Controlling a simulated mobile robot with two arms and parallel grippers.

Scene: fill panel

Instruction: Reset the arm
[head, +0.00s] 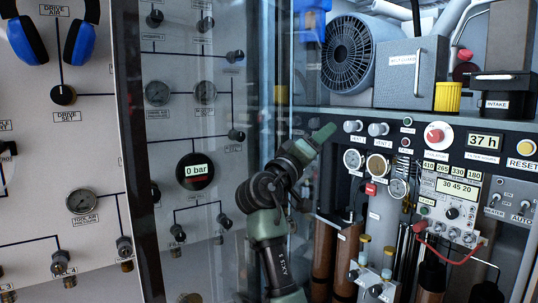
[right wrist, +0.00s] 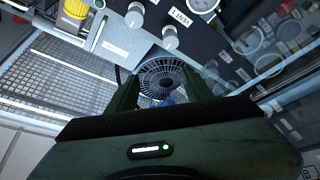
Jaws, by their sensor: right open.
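My right arm (head: 265,190) is green and dark grey. It rises from the bottom middle of the head view and bends toward the right, in front of the panel. My right gripper (head: 324,133) is near the left edge of the dark control panel, close to the white knobs, and seems apart from them. In the right wrist view its two green fingers (right wrist: 161,88) are spread, with nothing between them; a round fan grille (right wrist: 161,77) shows beyond. My left gripper is not in view.
The control panel (head: 400,127) carries white knobs (head: 378,129), gauges (head: 378,164) and a red-capped knob (head: 438,136). A grey box (head: 411,72) and a yellow cap (head: 447,97) stand above. A glass pane (head: 135,150) and a gauge wall (head: 182,110) are at left.

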